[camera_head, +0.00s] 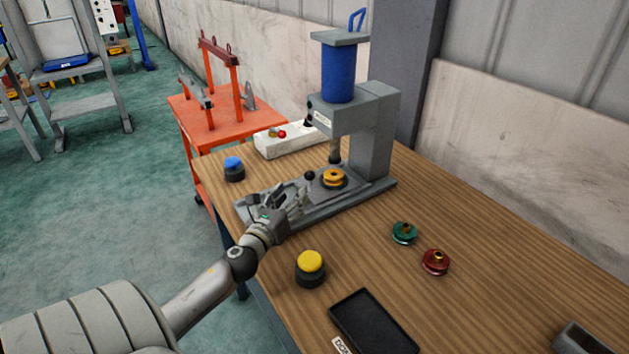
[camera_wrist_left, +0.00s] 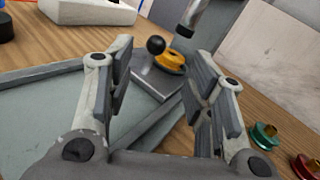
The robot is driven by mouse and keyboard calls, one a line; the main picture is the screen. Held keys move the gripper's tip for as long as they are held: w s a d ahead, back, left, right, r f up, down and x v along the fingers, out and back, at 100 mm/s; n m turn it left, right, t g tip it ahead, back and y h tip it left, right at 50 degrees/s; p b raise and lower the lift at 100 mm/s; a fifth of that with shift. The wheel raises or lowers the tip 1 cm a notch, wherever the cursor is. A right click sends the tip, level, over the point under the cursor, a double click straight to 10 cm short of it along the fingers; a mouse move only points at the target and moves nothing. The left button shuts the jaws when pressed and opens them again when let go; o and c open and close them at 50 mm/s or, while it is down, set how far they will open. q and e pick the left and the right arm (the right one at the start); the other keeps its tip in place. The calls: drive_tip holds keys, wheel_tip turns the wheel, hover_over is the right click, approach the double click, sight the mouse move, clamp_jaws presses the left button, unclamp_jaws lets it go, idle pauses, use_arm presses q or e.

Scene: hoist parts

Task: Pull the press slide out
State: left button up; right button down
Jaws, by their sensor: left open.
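The press (camera_head: 372,128) stands at the back of the wooden table, with a grey frame and a blue cylinder on top. Its slide (camera_wrist_left: 156,80) is a grey plate with a black ball knob (camera_head: 309,175) at its front end. A yellow-orange wheel (camera_head: 333,178) sits on the slide under the ram; it also shows in the left wrist view (camera_wrist_left: 170,61). My left gripper (camera_head: 296,192) is open over the press's base rails, with the knob ahead of its fingers (camera_wrist_left: 160,95) and apart from them. My right gripper is not in view.
A yellow button (camera_head: 310,267) and a blue button (camera_head: 233,168) stand on the table. Green (camera_head: 404,233) and red (camera_head: 435,262) wheels and a black tray (camera_head: 374,325) lie right of my arm. A white control box (camera_head: 290,138) is behind; an orange cart (camera_head: 214,108) stands beyond.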

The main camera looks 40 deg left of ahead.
sight(307, 179)
use_arm(q)
drive_tip(key=shift+w+a+f+b, duration=0.25)
drive_tip(key=shift+w+f+b, duration=0.15)
drive_tip(key=shift+w+f, duration=0.45)
drive_tip(key=shift+w+a+f, duration=0.1)
drive_tip(key=shift+w, duration=0.1)
drive_tip(key=shift+w+a+r, duration=0.2)
drive_tip(key=shift+w+r, duration=0.05)
drive_tip(key=shift+w, duration=0.35)
drive_tip(key=p+x, duration=0.1)
drive_tip(key=x, duration=0.7)
drive_tip(key=shift+w+f, duration=0.2)
drive_tip(key=shift+w, duration=0.15)
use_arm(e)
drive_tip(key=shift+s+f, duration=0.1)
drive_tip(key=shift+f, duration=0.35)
use_arm(q)
drive_tip(key=shift+c, duration=0.3)
clamp_jaws()
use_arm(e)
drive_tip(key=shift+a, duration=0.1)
